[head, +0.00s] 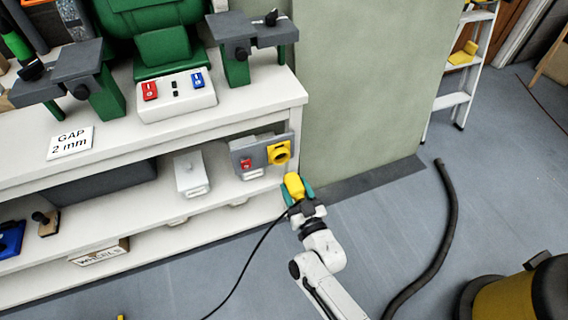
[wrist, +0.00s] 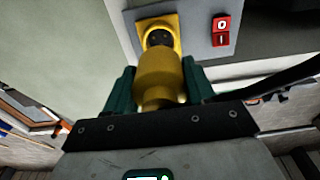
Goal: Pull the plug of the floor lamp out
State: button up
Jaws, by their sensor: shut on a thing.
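A yellow plug (head: 294,185) is held between the teal fingers of my gripper (head: 298,191), which is shut on it. In the wrist view the plug (wrist: 160,75) shows between the two fingers. The yellow socket (head: 279,153) is on a grey panel (head: 245,147) at the end of the bench. In the wrist view the socket (wrist: 150,25) shows its dark holes just beyond the plug. The plug is apart from it, with a gap in the head view. A black cable (head: 245,265) runs from the plug down to the left. The lamp itself is not visible.
A red switch (wrist: 221,30) is beside the socket. The white bench (head: 230,117) with shelves is on the left. A black hose (head: 442,235) and a yellow-black machine (head: 510,295) are on the right floor. A white ladder (head: 455,99) stands behind. Floor between arm and hose is clear.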

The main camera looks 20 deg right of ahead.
jog(key=shift+s+f+p, duration=0.1)
jog(key=shift+s+p, duration=0.25)
jog(key=shift+s, duration=0.95)
